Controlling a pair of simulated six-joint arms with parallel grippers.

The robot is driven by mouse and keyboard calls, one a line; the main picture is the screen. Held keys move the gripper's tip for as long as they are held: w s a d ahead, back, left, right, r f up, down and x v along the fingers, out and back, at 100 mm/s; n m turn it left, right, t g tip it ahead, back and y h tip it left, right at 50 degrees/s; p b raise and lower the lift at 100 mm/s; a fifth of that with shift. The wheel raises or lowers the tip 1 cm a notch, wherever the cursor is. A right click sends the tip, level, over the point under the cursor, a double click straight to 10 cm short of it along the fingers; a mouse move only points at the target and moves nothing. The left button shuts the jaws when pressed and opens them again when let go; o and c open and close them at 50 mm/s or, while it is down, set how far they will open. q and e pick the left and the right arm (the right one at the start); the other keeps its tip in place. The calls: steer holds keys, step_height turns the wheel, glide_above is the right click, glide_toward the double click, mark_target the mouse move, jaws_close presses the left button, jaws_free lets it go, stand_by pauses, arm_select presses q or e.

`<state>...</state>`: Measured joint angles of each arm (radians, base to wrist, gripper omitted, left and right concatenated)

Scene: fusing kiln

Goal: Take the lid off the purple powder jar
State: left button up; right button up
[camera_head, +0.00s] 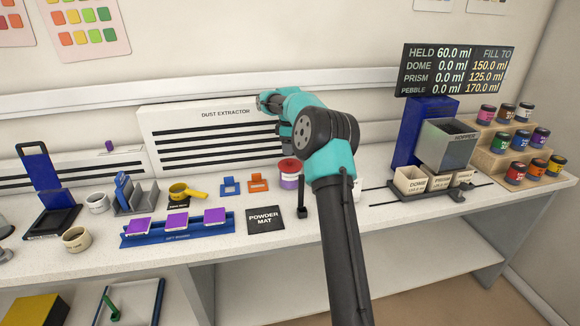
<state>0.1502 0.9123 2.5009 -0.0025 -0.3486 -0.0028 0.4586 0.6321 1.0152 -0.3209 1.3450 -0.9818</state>
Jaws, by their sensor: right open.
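A jar with a red lid (290,165) and a purple band (288,183) stands on the bench, just right of the powder mat. The lid sits on top of the jar. My right gripper (287,152) is open, pointing down close above the lid and partly hidden behind my teal arm. I cannot tell whether its fingers touch the lid. My left gripper is not in view.
The black powder mat (265,228) is bare. A blue rack (144,238) with purple pieces and a yellow pan (187,190) lie left. The dust extractor (162,120) stands behind. Right are the hopper (447,140), small cups (411,190) and several racked jars (516,172).

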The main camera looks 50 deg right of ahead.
mark_target(290, 160)
steer(key=shift+s+f, duration=0.15)
steer(key=shift+f, duration=1.15)
steer(key=shift+s+f, duration=0.1)
steer(key=shift+f, duration=1.15)
steer(key=shift+c, duration=0.4)
jaws_close()
